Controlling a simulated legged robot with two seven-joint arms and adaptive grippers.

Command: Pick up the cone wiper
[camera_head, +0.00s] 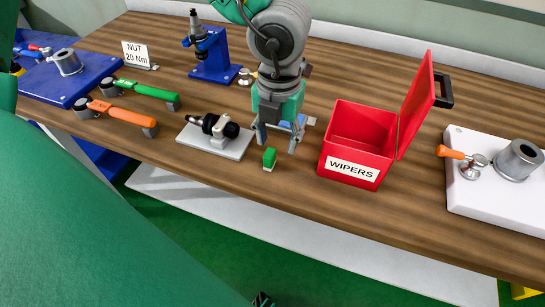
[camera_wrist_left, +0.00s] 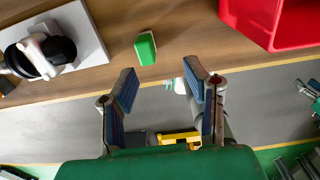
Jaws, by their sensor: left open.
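A small green block with a pale base, which looks like the cone wiper (camera_head: 269,158), stands on the wooden table near its front edge. It also shows in the left wrist view (camera_wrist_left: 146,47), beyond the fingertips. My left gripper (camera_head: 277,142) points down just behind and above it. Its two fingers are apart, and in the left wrist view (camera_wrist_left: 162,85) there is nothing between them. The gripper and the green block look apart. I cannot make out my right gripper in either view.
An open red box (camera_head: 358,133) labelled WIPERS stands to the right, its lid raised. A white plate (camera_head: 235,147) with a black and silver tool holder (camera_head: 217,126) lies to the left. Orange (camera_head: 125,114) and green (camera_head: 150,91) handled tools lie farther left. A white fixture (camera_head: 480,196) stands far right.

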